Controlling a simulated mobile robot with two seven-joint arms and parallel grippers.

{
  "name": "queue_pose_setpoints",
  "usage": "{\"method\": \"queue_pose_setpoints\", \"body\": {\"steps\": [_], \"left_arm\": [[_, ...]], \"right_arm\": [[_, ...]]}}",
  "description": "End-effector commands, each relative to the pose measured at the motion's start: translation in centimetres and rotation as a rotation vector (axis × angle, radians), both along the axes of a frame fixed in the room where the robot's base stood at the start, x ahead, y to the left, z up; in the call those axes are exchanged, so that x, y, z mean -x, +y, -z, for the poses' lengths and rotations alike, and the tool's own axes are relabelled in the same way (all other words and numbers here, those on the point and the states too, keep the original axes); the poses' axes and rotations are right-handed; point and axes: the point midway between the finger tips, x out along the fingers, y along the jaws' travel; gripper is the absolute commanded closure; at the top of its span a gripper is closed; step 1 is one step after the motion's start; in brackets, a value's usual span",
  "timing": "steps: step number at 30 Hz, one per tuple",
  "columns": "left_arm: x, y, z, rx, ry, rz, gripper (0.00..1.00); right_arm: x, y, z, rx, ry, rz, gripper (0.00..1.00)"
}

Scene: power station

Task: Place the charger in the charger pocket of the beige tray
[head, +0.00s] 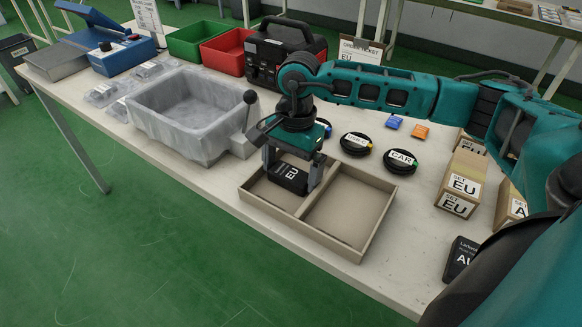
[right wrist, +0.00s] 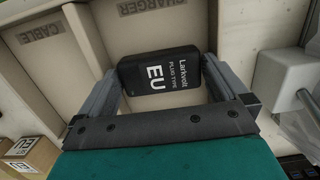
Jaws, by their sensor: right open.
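The beige tray (head: 350,243) lies near the table's front edge. A divider splits it in two, and its right compartment in the head view is empty. The black EU charger (head: 290,177) is in the left compartment. In the right wrist view the charger (right wrist: 160,72) lies below the CHARGER label, with the CABLE label at the left. My right gripper (head: 291,188) is open, with its fingers on either side of the charger. I cannot tell whether either finger touches it. My left gripper is not in view.
A grey bin (head: 160,130) stands left of the tray. Black cable coils (head: 401,161) lie behind it. EU cartons (head: 461,186) and a black AU charger (head: 460,258) are at the right. Green (head: 198,42) and red (head: 224,52) bins and a black case (head: 262,62) stand at the back.

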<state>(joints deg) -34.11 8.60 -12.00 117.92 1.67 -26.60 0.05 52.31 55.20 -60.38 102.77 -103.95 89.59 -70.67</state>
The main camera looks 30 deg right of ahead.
Motion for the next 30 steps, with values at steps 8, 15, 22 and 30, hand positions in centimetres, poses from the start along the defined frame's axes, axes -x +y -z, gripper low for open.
{"method": "queue_pose_setpoints", "body": {"steps": [8, 15, 22, 30], "left_arm": [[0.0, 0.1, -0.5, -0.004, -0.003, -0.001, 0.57], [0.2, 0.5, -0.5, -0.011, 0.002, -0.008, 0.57], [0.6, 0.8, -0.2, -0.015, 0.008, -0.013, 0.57], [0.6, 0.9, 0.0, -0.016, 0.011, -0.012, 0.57]], "right_arm": [[-0.3, -0.5, -4.9, 0.0, -0.005, 0.002, 0.0], [-0.5, -1.1, -9.8, 0.001, -0.004, 0.0, 0.0], [-0.6, -1.3, -11.9, 0.0, -0.001, 0.0, 0.0], [-0.6, -1.4, -12.1, 0.0, 0.0, 0.0, 0.0]]}}
